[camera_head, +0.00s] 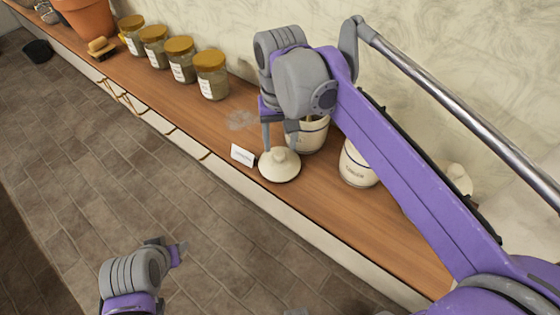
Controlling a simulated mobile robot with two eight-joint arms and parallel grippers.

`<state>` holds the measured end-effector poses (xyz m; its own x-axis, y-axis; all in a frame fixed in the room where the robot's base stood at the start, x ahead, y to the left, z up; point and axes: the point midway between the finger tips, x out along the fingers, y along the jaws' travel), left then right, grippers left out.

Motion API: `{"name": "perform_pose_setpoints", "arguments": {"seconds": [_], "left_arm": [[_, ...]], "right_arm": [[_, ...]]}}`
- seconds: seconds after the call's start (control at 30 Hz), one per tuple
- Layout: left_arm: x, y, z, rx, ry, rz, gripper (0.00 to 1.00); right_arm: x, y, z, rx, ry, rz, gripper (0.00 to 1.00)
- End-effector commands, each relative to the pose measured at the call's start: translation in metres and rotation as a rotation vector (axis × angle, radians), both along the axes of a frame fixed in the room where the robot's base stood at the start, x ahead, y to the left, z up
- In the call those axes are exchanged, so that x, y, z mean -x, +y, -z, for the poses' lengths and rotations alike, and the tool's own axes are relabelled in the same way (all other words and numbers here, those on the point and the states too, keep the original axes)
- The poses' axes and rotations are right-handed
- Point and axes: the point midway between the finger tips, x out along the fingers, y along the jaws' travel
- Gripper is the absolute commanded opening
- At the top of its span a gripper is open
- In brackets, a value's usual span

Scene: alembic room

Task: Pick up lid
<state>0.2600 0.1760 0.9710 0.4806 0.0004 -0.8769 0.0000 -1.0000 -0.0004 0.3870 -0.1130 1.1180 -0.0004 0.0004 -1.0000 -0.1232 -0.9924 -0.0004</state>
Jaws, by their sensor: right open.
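A cream round lid (280,168) with a small knob on top lies on the wooden counter (225,137), near its front edge. My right gripper (280,146) is right above it, with open fingers pointing down on either side of the knob. I cannot tell whether the fingers touch it. A cream jar (313,134) stands just behind the lid, partly hidden by my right gripper. My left gripper (176,250) is low at the lower left, over the floor and away from the counter; its fingers are seen from the side.
A small white label card (242,155) stands left of the lid. Another cream jar (358,165) stands to the right, beside my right arm. Several glass jars with yellow lids (211,74) line the back left. A terracotta pot (86,17) and a brush (101,47) are further left.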

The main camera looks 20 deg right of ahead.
Motion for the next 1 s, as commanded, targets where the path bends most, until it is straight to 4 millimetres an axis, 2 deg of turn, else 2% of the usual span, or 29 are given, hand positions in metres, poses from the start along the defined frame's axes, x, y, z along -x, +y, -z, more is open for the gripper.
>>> {"name": "perform_pose_setpoints", "arguments": {"seconds": [0.23, 0.53, 0.57, 0.83, 0.87, 1.0], "left_arm": [[-0.001, 0.0, -0.001, 0.0, -0.001, 0.0, 0.5], [0.0, 0.0, -0.001, 0.0, -0.001, 0.0, 0.5], [0.0, 0.0, -0.001, 0.0, -0.001, 0.0, 0.5], [0.0, 0.0, -0.001, 0.0, -0.001, 0.0, 0.5], [0.0, 0.0, -0.001, 0.0, -0.001, 0.0, 0.5], [0.0, 0.0, -0.001, 0.0, -0.001, 0.0, 0.5]], "right_arm": [[0.0, 0.002, 0.035, 0.0, 0.0, 0.0, 0.56], [0.0, 0.001, 0.041, 0.0, 0.0, 0.0, 0.56], [0.0, 0.001, 0.041, 0.0, 0.0, 0.0, 0.52], [0.0, 0.002, 0.041, 0.0, 0.0, 0.0, 0.04], [0.0, 0.002, 0.041, 0.0, 0.0, 0.0, 0.0], [0.0, 0.002, 0.04, 0.0, 0.0, 0.0, 0.0]]}}
